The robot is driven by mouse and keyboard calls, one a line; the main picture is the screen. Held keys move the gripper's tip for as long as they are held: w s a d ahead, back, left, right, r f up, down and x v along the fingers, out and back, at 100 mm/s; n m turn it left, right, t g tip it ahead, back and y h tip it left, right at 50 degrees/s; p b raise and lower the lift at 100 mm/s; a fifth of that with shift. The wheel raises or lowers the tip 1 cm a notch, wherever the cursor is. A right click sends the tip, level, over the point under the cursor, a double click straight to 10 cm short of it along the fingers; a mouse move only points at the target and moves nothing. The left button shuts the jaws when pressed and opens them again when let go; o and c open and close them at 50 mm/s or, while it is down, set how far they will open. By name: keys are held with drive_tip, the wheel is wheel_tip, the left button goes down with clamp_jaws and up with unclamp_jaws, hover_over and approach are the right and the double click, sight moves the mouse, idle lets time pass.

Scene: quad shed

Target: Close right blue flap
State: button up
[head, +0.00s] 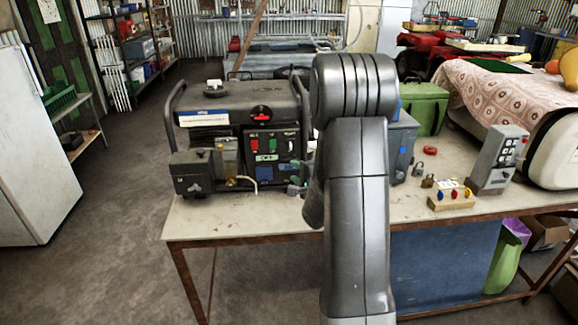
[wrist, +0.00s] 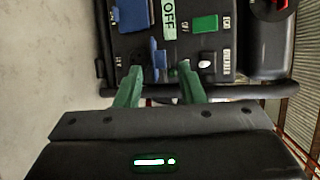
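The right blue flap (wrist: 158,58) is the lower of two blue flaps in the wrist view, on the generator's dark control panel. It looks narrow and seems to stand out from the panel. The left blue flap (wrist: 130,15) is larger there and also shows in the head view (head: 264,174). My gripper (wrist: 160,69) has two green fingers spread apart at the panel, with the right flap near the gap between their tips. I cannot tell whether they touch it. In the head view my gripper (head: 297,188) is at the panel's lower right, partly hidden by my arm.
The generator (head: 245,125) stands on a table (head: 235,220). An OFF label (wrist: 169,18), a green switch (wrist: 205,24) and a white switch (wrist: 206,60) are close by on the panel. A dark frame bar (wrist: 245,91) runs beside the fingers. Padlocks and a keypad box (head: 497,160) stand to the right.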

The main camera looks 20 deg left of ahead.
sight(289, 167)
drive_tip(key=x, duration=0.5)
drive_tip(key=shift+w+a+f+p, duration=0.1)
drive_tip(key=shift+w+a+p, duration=0.05)
drive_tip(key=shift+a+p, duration=0.15)
drive_tip(key=shift+d, duration=0.1)
clamp_jaws()
